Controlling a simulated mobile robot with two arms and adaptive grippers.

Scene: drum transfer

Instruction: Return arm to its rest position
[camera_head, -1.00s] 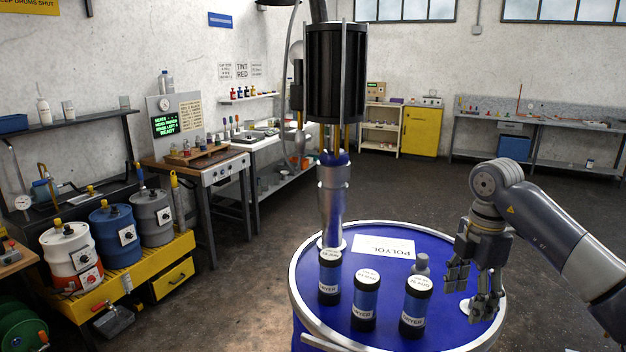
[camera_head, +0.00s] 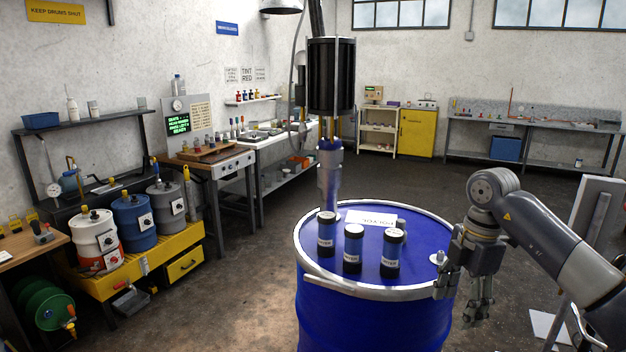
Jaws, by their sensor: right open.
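My right arm (camera_head: 550,238) comes in from the right. Its gripper (camera_head: 458,299) hangs pointing down, open and empty, at the right rim of the blue drum (camera_head: 375,320). One finger overlaps the rim in the picture; I cannot tell whether they touch. My left arm and gripper are not in view.
Three dark labelled bottles, left (camera_head: 326,236), middle (camera_head: 352,250) and right (camera_head: 391,255), stand on the drum lid. A pump (camera_head: 331,75) rises from the drum. A grey panel (camera_head: 594,212) stands right, behind my arm. Floor beyond the drum (camera_head: 440,180) is clear.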

